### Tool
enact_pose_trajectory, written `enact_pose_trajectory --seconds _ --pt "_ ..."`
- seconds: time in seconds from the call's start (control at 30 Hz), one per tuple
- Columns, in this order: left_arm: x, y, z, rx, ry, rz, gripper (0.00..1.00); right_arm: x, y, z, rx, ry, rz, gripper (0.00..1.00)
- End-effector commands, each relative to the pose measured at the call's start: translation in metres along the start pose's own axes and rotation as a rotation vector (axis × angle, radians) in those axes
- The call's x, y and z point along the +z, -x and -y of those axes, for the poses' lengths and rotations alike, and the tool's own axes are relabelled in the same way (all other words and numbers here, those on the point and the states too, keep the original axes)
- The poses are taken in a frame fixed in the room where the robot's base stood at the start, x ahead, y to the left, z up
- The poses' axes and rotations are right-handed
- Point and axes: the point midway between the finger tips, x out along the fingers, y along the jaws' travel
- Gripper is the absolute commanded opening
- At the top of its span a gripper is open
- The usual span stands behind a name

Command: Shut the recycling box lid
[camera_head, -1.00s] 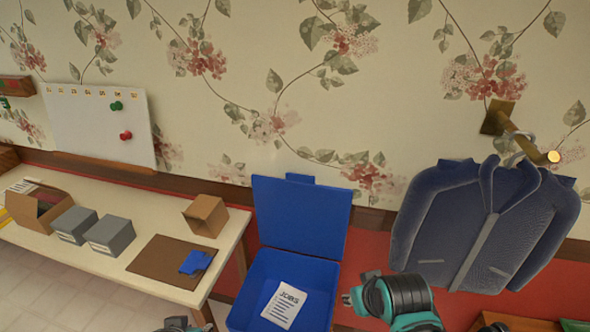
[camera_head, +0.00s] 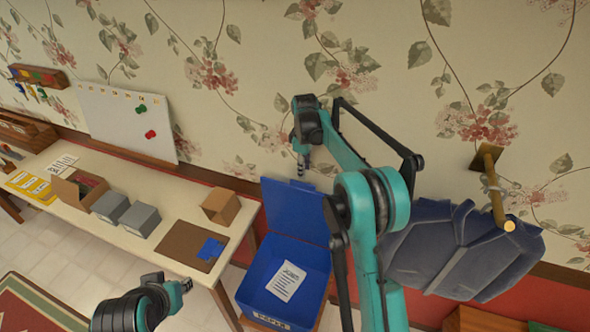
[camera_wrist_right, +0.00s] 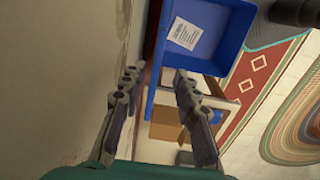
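My right gripper (camera_head: 301,172) hangs just above the lid's upper edge; contact cannot be told. In the right wrist view its two fingers (camera_wrist_right: 156,84) are spread apart, with the lid's narrow blue edge (camera_wrist_right: 152,72) showing between them and the open box (camera_wrist_right: 232,45) beyond. My left gripper (camera_head: 184,286) is low in front of the table, away from the box; its fingers are too small to judge.
A table (camera_head: 193,194) with a cardboard box (camera_head: 80,190), grey boxes (camera_head: 141,219) and a brown board (camera_head: 190,246) stands left of the box. A dark blue jacket (camera_head: 450,250) hangs on a wall hook (camera_head: 493,185) at the right, behind my right arm.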

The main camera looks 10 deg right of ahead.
Motion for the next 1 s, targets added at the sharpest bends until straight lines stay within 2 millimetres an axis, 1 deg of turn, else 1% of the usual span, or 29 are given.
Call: enact_pose_trajectory --seconds 0.03,0.17,0.23,0.5,0.63,0.8,1.0 --pt "-0.003 0.004 0.000 0.000 0.000 0.000 0.29 -0.002 -0.001 -0.003 -0.007 0.012 0.005 0.31" --pt "-0.003 0.005 0.000 0.000 0.000 0.000 0.29 -0.003 -0.009 -0.005 -0.013 0.026 0.009 0.31" --pt "-0.002 0.004 0.000 0.000 0.000 0.000 0.29 -0.003 -0.016 -0.005 -0.013 0.028 0.010 0.31" --pt "0.000 0.000 0.000 0.000 0.000 0.000 0.29 -0.002 -0.060 -0.005 -0.013 0.026 0.009 0.31" --pt "0.001 -0.001 0.000 0.000 0.000 0.000 0.29 -0.002 -0.076 -0.004 -0.013 0.026 0.009 0.31" --pt "0.001 -0.001 0.000 0.000 0.000 0.000 0.29 -0.002 -0.084 -0.004 -0.012 0.026 0.009 0.31" --pt "0.001 -0.001 0.000 0.000 0.000 0.000 0.29 -0.002 -0.084 -0.004 -0.012 0.025 0.009 0.31"
